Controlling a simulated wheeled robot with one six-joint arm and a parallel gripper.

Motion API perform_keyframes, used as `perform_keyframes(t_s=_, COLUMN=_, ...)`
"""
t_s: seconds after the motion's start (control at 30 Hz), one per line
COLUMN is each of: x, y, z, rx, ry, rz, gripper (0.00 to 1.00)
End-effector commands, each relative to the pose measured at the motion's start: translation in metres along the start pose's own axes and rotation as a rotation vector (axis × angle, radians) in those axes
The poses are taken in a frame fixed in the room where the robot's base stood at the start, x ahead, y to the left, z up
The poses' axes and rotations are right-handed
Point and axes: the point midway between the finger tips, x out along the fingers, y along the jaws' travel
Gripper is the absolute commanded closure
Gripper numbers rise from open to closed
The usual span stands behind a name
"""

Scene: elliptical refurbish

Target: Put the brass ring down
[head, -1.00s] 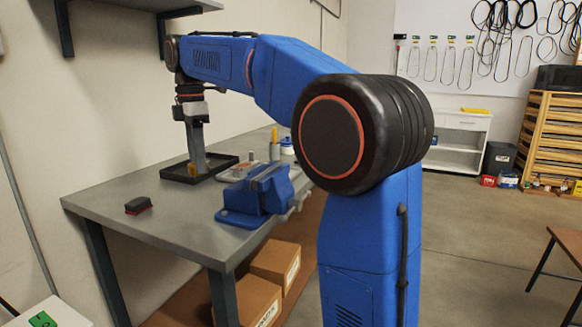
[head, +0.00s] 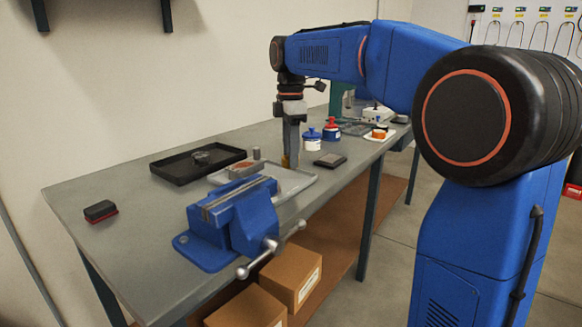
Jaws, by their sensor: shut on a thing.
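My gripper (head: 290,160) points straight down over the back right part of a light grey tray (head: 296,186) on the workbench. It is shut on a small yellow-gold piece, the brass ring (head: 285,162), which shows at the fingertips. The ring is small and partly hidden by the fingers, so its shape is unclear. I cannot tell whether it touches the tray or hangs just above it. A black tray (head: 180,180) lies to the left with a small round clear or metallic thing (head: 201,157) in it.
A blue vise (head: 230,225) stands at the bench's front edge. A black-and-red block (head: 101,211) lies at the left. Blue (head: 312,140) and red (head: 332,128) capped containers and a dark flat block (head: 330,160) are right of my gripper. The bench's left end is mostly clear.

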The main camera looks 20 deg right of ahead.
Motion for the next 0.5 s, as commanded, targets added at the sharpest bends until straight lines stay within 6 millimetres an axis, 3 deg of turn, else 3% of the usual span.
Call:
perform_keyframes(t_s=0.3, x=0.035, y=0.000, z=0.000, rx=0.000, ry=0.000, rz=0.000, gripper=0.93)
perform_keyframes(t_s=0.5, x=0.040, y=0.000, z=0.000, rx=0.000, ry=0.000, rz=0.001, gripper=0.93)
